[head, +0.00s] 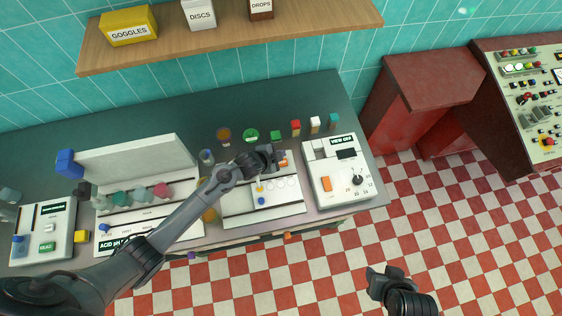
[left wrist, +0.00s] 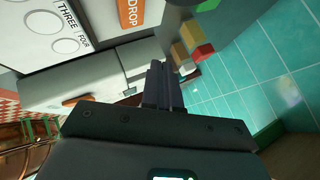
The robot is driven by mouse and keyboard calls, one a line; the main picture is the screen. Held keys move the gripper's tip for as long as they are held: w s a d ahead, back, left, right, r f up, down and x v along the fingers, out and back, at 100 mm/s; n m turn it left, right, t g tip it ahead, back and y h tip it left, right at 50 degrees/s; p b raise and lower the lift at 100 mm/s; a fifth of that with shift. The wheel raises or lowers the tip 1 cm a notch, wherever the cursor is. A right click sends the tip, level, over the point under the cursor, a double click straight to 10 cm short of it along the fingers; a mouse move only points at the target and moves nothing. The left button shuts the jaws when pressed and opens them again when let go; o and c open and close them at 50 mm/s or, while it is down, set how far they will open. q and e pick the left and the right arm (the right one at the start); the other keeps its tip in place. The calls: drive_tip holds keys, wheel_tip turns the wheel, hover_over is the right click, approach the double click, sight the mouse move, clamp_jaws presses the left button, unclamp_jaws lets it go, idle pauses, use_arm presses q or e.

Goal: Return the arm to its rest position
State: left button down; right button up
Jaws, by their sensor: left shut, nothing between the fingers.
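My left arm reaches in from the left across the bench in the head view. Its gripper (head: 272,154) is above the back edge of the white panel with round spots (head: 238,209), beside an orange label. In the left wrist view the gripper's fingers (left wrist: 163,85) are together with nothing between them. The orange label reading DROP (left wrist: 131,14) and printed circles show beyond them. My right gripper (head: 384,276) hangs over the checkered floor at the lower right, away from the bench; its fingers are too small to read.
A white device with a dial (head: 342,190) stands just right of the left gripper. Several small coloured blocks, among them a red one (head: 295,128), line the bench's back. A wooden shelf (head: 235,42) with boxes is above. The floor (head: 460,230) is clear.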

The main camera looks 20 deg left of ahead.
use_arm(q)
drive_tip(key=shift+s+f, duration=0.1)
drive_tip(key=shift+g, duration=0.5)
drive_tip(key=s+f, duration=0.1)
drive_tip(key=s, duration=0.1)
drive_tip(key=s+f+p, duration=0.2)
drive_tip(key=s, duration=0.1)
drive_tip(key=shift+s+d, duration=0.3)
drive_tip(key=shift+d, duration=0.05)
drive_tip(key=shift+n+g, duration=0.3)
drive_tip(key=shift+n, duration=0.3)
drive_tip(key=s+r+p, duration=0.1)
drive_tip(key=s, duration=0.1)
drive_tip(key=s+d+p, duration=0.1)
drive_tip(key=s, duration=0.2)
drive_tip(key=s+r+p, duration=0.1)
drive_tip(key=s, duration=0.1)
drive_tip(key=shift+s+d+r, duration=0.2)
drive_tip(key=shift+d+r, duration=0.15)
drive_tip(key=shift+d, duration=0.05)
drive_tip(key=s+a+r+n+g+y+p, duration=0.1)
drive_tip(key=s+a+r+n+p, duration=0.1)
drive_tip(key=s+a+r+n, duration=0.2)
drive_tip(key=s+a+r+n+g+y+p, duration=0.2)
drive_tip(key=s+r+n, duration=0.3)
drive_tip(key=s+r, duration=0.5)
wheel_tip(320, 180, up, 8)
drive_tip(key=shift+s+a+n, duration=0.25)
drive_tip(key=shift+a+n, duration=0.15)
drive_tip(key=shift+a, duration=0.45)
